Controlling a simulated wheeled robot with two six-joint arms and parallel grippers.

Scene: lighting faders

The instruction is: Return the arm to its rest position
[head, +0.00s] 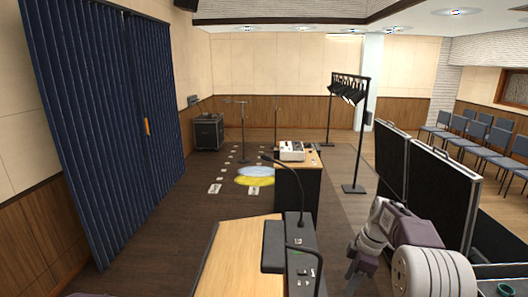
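My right arm (430,262) comes in from the lower right, bent, with its white and purple links in front of the black panels. Its end, with my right gripper (357,274), hangs low beside the near desk's right side. The fingers are too small and dark to tell whether they are open or shut, and I see nothing clearly held. My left gripper is not in view; only a purple sliver shows at the bottom left edge. A white fader console (291,151) sits on the far desk (297,186), well away from the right gripper.
A near wooden desk (235,262) carries a dark unit (303,262) with gooseneck lamps, close left of my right arm. Black folding panels (440,190) stand close behind the arm. A lamp stand (331,110), blue curtain (85,110) and chairs (480,140) are farther off. Floor left of the desks is mostly clear.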

